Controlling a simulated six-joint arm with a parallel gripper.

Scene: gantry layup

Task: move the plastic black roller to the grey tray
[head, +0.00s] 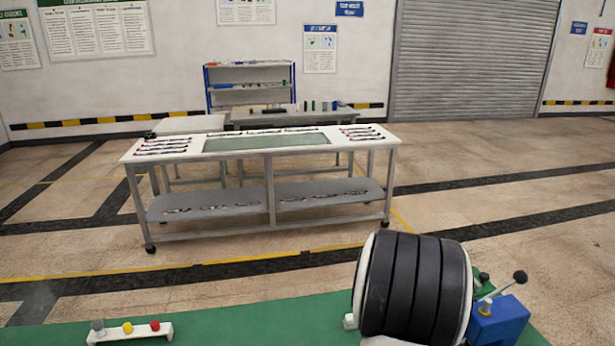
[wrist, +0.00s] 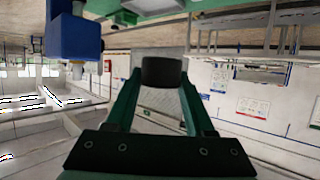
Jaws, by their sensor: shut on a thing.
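The black roller (wrist: 163,71) is a short, dark cylinder between my green fingertips in the wrist view. My gripper (wrist: 163,84) is shut on it, with one finger on each side, and no surface shows directly beneath it. The roller's far side is hidden. My gripper does not show in the head view. I cannot pick out a grey tray with certainty in either view.
In the head view, a large black drum (head: 413,287) with pale rims and a blue block (head: 497,318) with a lever stand on a green bench (head: 250,325). A button strip (head: 128,332) lies at left. Beyond open floor stands a white worktable (head: 262,150).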

